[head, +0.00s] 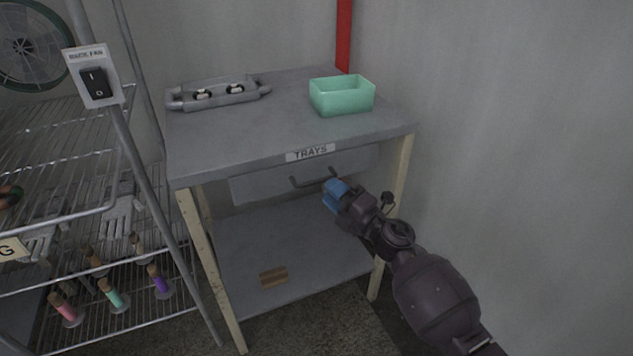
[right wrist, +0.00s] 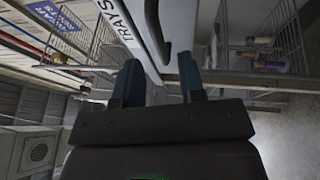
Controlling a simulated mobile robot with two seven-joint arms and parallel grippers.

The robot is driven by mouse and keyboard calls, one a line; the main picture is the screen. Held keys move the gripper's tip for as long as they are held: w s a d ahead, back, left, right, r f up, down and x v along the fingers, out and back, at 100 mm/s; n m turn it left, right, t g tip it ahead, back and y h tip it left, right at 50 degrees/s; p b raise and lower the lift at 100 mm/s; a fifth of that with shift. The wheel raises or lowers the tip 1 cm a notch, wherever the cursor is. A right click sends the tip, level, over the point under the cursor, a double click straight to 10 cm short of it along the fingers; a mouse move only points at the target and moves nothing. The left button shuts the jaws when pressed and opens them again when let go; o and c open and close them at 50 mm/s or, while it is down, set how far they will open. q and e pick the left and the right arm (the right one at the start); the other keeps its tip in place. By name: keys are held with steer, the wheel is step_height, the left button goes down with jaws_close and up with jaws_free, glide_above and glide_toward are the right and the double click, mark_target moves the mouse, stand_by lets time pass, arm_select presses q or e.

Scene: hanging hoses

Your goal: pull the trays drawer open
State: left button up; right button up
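The trays drawer (head: 262,187) is a grey front under the tabletop, below a white TRAYS label (head: 310,153). It looks shut. Its dark bar handle (head: 312,182) sticks out from the front. My right gripper (head: 334,192), with blue fingers, is just to the right of the handle and close to it. In the right wrist view its two fingers (right wrist: 160,80) stand apart with nothing visible between them. The label (right wrist: 119,22) and the drawer front show just beyond the fingertips. Whether a finger touches the handle I cannot tell. My left gripper is out of view.
On the grey table (head: 240,140) stand a green bin (head: 341,97) and a grey tray-like holder (head: 220,94). A wire rack (head: 60,220) with a switch (head: 95,85) is at the left. A brown block (head: 273,276) lies on the lower shelf. A wall is at the right.

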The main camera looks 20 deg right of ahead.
mark_target(317, 181)
steer(key=shift+b+x, duration=0.3)
steer(key=shift+x, duration=2.3)
jaws_close()
